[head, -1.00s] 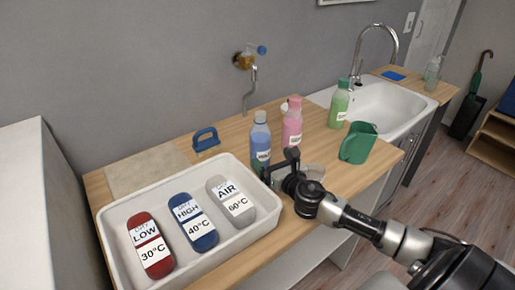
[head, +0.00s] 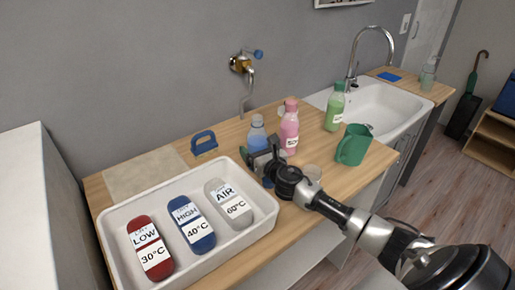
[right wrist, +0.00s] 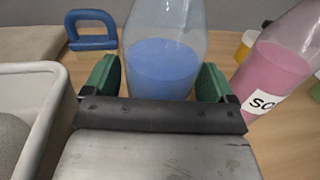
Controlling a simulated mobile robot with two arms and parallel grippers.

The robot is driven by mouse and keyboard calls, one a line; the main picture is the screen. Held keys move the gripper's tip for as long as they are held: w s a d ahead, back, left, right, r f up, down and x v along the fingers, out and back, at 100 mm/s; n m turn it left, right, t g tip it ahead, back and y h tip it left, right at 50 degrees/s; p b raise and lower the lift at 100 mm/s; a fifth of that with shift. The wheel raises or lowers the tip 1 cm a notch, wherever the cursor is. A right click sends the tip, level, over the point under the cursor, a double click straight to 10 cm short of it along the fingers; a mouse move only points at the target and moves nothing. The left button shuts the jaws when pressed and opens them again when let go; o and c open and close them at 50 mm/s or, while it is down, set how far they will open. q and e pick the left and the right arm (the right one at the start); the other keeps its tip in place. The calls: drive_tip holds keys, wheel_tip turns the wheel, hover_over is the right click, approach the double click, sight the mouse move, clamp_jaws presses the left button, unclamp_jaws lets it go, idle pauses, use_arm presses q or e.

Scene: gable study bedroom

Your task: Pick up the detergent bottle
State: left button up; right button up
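A clear bottle with blue liquid (head: 257,136) stands upright on the wooden counter, just behind the white tray. My right gripper (head: 262,158) is low at its front side. In the right wrist view, the green-padded fingers (right wrist: 157,82) are spread, one on each side of the blue bottle (right wrist: 163,66). Small gaps or light contact at the pads cannot be told apart. The bottle's lower part is hidden by the gripper, and its label does not show. A pink bottle (head: 289,128) and a green bottle (head: 335,107) stand to the right. My left gripper is not in view.
The white tray (head: 262,222) with red, blue and grey pieces is close on the left. The sink (head: 385,104) is farther right.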

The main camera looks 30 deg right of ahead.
drive_tip(key=c, duration=1)
drive_tip(key=shift+o, duration=0.2)
drive_tip(key=shift+r, duration=0.1)
